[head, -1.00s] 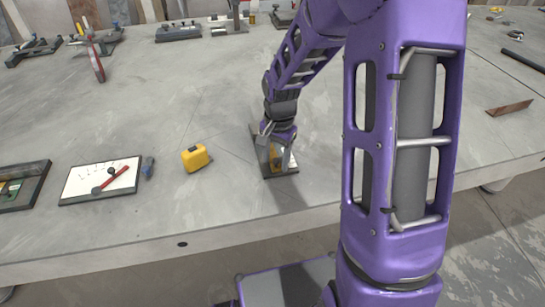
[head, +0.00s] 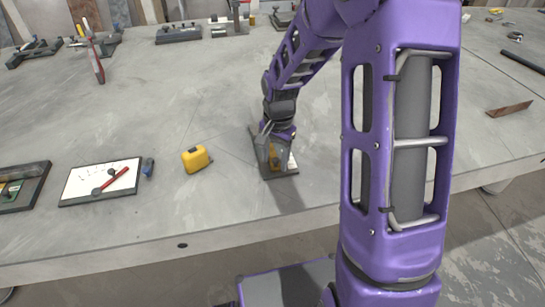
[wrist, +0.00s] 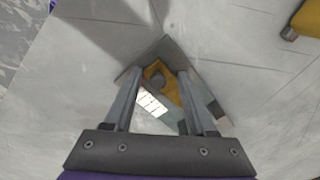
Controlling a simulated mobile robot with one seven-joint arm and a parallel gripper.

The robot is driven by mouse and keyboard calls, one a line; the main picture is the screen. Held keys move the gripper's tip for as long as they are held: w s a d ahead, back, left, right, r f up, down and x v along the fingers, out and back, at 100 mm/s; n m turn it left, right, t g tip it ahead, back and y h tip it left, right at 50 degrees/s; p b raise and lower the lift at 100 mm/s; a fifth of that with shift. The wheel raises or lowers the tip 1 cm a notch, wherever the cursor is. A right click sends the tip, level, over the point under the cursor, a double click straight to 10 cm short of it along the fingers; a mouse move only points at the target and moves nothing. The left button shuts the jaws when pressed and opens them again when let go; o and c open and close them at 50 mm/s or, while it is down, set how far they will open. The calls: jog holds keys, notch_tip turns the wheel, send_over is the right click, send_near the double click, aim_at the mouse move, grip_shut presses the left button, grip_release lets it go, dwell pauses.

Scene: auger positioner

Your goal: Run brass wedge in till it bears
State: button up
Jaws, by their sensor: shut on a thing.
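The brass wedge (wrist: 172,90) shows as a yellow-gold piece between my fingers in the wrist view, with a round grey knob (wrist: 157,80) near its far end. It lies in a dark-edged fixture (wrist: 198,75), which also shows on the bench in the head view (head: 286,176). My gripper (wrist: 160,71) is down over the fixture, shut on the wedge's knob; in the head view my gripper (head: 274,165) hides most of the wedge. A white patch with a printed grid (wrist: 151,104) lies beside the wedge. Whether the wedge bears on anything cannot be told.
A yellow tape measure (head: 196,158) lies left of the fixture. Farther left are a small blue item (head: 148,167), a white dial board with a red pointer (head: 95,183) and a dark tray (head: 40,170). Bench around the fixture is mostly clear.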

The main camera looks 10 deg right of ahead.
jog(key=shift+f, duration=0.4)
jog(key=o, duration=1.4)
jog(key=shift+o, duration=0.2)
jog(key=shift+w+a, duration=0.1)
jog(key=shift+r, duration=0.15)
jog(key=shift+w+a+r+p, duration=0.1)
jog(key=shift+w+r+p, duration=0.15)
jog(key=shift+r+p, duration=2.05)
jog(key=shift+r, duration=0.8)
